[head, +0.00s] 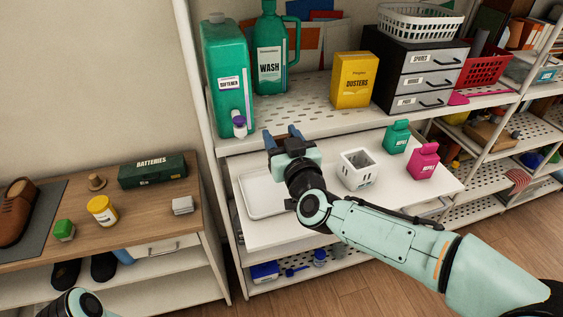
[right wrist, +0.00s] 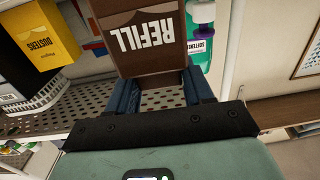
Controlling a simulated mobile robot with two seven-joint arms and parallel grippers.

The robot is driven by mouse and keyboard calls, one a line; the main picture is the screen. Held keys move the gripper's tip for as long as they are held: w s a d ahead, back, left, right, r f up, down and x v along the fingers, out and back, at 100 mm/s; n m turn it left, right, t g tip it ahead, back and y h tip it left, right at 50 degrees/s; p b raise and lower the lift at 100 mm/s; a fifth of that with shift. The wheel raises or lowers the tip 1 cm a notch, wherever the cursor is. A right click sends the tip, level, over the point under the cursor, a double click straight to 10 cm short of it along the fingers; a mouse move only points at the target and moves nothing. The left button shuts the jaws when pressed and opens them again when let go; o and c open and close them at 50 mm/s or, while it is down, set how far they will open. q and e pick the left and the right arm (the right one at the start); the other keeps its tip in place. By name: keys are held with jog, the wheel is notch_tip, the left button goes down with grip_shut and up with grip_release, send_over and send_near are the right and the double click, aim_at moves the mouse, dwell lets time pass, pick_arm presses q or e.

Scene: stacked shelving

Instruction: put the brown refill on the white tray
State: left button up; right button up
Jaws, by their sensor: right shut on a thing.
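The brown refill (right wrist: 152,40), a box-like pack with large white lettering, fills the space between the fingers of my right gripper (right wrist: 158,92) in the right wrist view. The fingers are shut on it, and its lettering is upside down there. The white tray (head: 258,192) lies flat and looks empty at the left of that shelf, partly hidden by my right wrist. My left gripper is out of view.
On the same shelf stand a white holder (head: 358,170), a green pouch (head: 397,137) and a pink pouch (head: 424,161). Above are a softener bottle (head: 228,75), a wash jug (head: 272,50) and a yellow dusters box (head: 353,80). A wooden bench (head: 130,222) is left.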

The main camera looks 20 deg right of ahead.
jog(key=shift+s+f, duration=0.4)
jog(key=shift+f, duration=0.3)
jog(key=f, duration=0.2)
jog(key=w+f+b, duration=0.1)
jog(key=f, duration=0.1)
jog(key=shift+s+f, duration=0.1)
jog(key=shift+f, duration=0.05)
jog(key=shift+s, duration=0.15)
jog(key=shift+w, duration=0.2)
jog(key=o, duration=0.5)
jog(key=shift+f, duration=0.2)
jog(key=o, duration=0.4)
jog(key=shift+r, duration=0.1)
jog(key=shift+s, duration=0.15)
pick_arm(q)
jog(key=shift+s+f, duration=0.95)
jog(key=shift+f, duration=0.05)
